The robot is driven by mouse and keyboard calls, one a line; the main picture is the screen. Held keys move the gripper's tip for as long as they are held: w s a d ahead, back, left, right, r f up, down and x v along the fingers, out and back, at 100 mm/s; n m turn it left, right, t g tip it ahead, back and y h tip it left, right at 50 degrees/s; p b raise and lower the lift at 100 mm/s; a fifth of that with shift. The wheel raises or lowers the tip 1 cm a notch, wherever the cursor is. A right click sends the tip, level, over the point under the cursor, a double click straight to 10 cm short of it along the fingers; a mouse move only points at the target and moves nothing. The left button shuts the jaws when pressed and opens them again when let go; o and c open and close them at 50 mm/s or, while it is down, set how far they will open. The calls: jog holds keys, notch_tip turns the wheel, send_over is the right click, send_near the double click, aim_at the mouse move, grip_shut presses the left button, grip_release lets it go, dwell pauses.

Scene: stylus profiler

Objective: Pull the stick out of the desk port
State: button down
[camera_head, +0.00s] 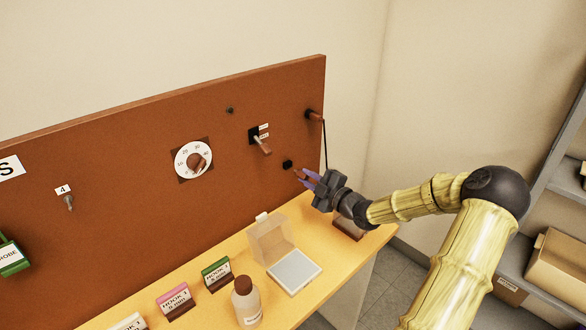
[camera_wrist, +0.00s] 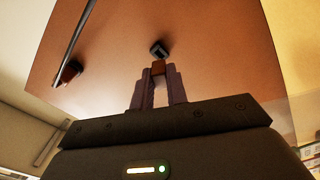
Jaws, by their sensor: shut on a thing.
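A small black desk port (camera_head: 287,164) sits on the upright brown panel, and it also shows in the wrist view (camera_wrist: 158,48). My gripper (camera_head: 306,179) is just in front and to the right of it. Its purple fingers (camera_wrist: 158,88) are shut on a small reddish-brown stick (camera_head: 300,173), which also shows between the fingertips in the wrist view (camera_wrist: 158,68). The stick's far end points at the port and is close to it. A narrow gap seems to show between them in the head view. Most of the stick is hidden by the fingers.
A lever switch (camera_head: 261,143) and a dial (camera_head: 194,162) are left on the panel. A peg (camera_head: 315,115) with a hanging cord is above right. An open clear box (camera_head: 294,272), a bottle (camera_head: 246,303) and labelled stands (camera_head: 216,274) occupy the desk below.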

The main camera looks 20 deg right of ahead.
dwell(0.3)
jog(key=s+r+p, duration=0.1)
jog(key=s+d+r, duration=0.1)
jog(key=s, duration=0.1)
jog(key=s+r+p, duration=0.1)
jog(key=shift+s+d+p, duration=0.3)
jog(key=shift+s+d, duration=0.05)
jog(key=shift+s, duration=0.05)
jog(key=shift+f, duration=0.15)
dwell(0.6)
